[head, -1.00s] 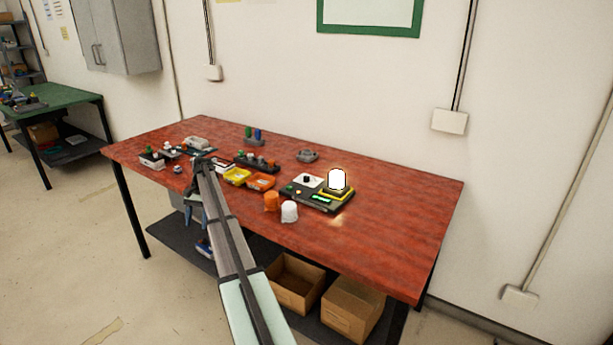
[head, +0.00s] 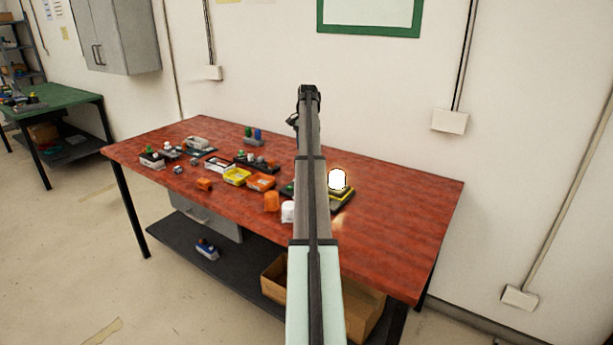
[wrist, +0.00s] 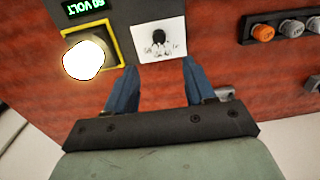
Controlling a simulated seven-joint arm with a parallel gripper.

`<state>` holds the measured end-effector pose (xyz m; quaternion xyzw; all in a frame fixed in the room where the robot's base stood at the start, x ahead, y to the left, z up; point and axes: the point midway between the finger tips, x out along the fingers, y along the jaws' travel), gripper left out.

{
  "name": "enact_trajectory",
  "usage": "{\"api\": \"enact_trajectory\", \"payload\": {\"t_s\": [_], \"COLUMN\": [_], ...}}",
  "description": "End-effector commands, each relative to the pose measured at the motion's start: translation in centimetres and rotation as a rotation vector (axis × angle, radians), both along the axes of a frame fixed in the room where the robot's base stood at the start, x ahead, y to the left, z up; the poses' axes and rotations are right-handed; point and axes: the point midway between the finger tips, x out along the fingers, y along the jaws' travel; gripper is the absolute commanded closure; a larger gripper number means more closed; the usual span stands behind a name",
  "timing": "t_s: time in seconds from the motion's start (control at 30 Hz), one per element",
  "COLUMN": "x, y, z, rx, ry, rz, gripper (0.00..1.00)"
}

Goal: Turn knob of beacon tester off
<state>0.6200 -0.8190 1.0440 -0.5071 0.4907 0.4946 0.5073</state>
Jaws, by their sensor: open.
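The beacon tester shows in the wrist view as a dark unit with a lit green display (wrist: 86,6) reading "50 VOLT", upside down. Its beacon lamp (wrist: 84,59) glows white inside a yellow frame; it also glows in the head view (head: 337,180). The black knob (wrist: 159,38) sits on a white plate (wrist: 175,50) with small marks, too small to read. My gripper (wrist: 159,67) is open and empty, its blue fingers just short of the plate, with the knob between their lines. In the head view my arm hides the knob.
Yellow (head: 237,177) and orange trays lie to the left. A dark strip with orange and grey caps (wrist: 263,33) is at right in the wrist view. The table's right side is clear.

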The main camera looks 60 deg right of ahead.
Motion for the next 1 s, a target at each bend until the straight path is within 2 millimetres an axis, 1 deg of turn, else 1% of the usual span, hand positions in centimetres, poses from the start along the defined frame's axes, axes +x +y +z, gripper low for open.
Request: {"api": "enact_trajectory", "payload": {"t_s": [0.13,0.27,0.7,0.8,1.0], "x": [-0.4,-0.3,0.0,0.0,0.1], "y": [-0.4,-0.3,-0.2,-0.2,-0.3], "z": [-0.6,-2.2,-9.8,-11.2,-13.1], "rx": [-0.005,-0.004,-0.003,-0.004,-0.003], "ry": [0.0,0.0,0.0,0.0,0.0], "rz": [-0.006,-0.005,-0.004,-0.004,-0.004], "gripper": [0.46,0.46,0.46,0.46,0.46]}}
